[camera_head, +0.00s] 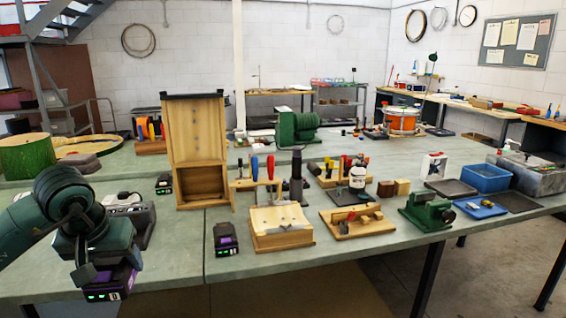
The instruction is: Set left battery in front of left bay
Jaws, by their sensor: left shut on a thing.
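My left gripper (88,268) comes in from the left and is shut on a black and purple battery (110,287) with small green lights. It holds this battery low at the table's front left; whether the battery touches the top cannot be told. Behind my gripper are grey and black charger bays (141,212), partly hidden by my arm. A second black and purple battery (226,240) stands on the bench to the right of my gripper. My right gripper is not in view.
A wooden cabinet (193,128) stands behind the second battery. A small black device (164,184) sits left of the cabinet. Bare bench lies around the second battery.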

